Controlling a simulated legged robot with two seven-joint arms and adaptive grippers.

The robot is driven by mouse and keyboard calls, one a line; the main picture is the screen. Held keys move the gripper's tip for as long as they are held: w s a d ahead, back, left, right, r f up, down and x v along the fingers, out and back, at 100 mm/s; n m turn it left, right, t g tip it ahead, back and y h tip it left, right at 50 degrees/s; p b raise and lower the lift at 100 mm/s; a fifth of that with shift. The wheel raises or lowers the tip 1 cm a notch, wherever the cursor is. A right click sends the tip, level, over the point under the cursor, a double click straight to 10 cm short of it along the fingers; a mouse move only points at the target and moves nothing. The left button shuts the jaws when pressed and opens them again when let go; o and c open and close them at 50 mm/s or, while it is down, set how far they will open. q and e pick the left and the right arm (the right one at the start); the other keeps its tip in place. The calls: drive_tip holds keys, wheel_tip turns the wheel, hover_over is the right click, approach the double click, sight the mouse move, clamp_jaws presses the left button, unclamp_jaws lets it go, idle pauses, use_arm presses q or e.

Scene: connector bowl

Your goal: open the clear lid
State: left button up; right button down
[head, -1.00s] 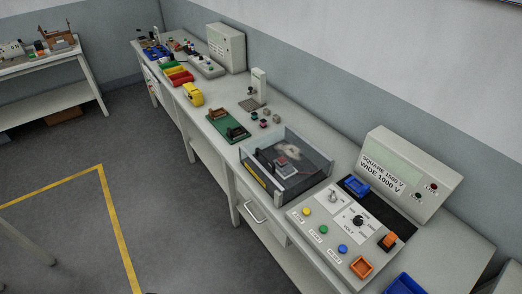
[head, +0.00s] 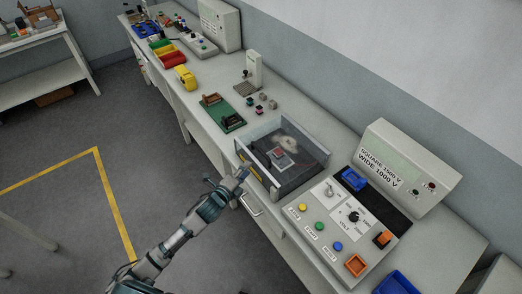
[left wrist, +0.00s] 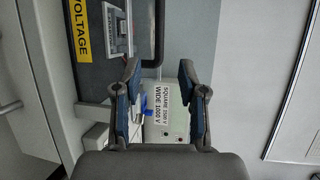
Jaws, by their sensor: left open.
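The clear lid (head: 299,145) covers a grey box on the bench and looks shut in the head view. A red and grey part (head: 279,154) shows through it. My left gripper (head: 240,174) is at the box's front left side, near its lower front edge; I cannot tell whether it touches. In the left wrist view my left gripper (left wrist: 161,95) is open with nothing between its fingers. The box front with a yellow VOLTAGE label (left wrist: 80,30) shows at the upper left there. My right gripper is out of view.
A control panel (head: 325,240) with coloured buttons stands right of the box, with a labelled meter unit (head: 402,170) behind it. A green board (head: 222,113) lies to the left.

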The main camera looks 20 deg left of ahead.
sight(260, 151)
use_arm(q)
drive_tip(key=x, duration=1.2)
drive_tip(key=shift+w+a+f, duration=0.15)
drive_tip(key=shift+a, duration=0.25)
drive_tip(key=shift+w+d, duration=0.4)
drive_tip(key=shift+d, duration=0.05)
drive_tip(key=shift+a+f, duration=0.15)
drive_tip(key=shift+a, duration=0.3)
clamp_jaws()
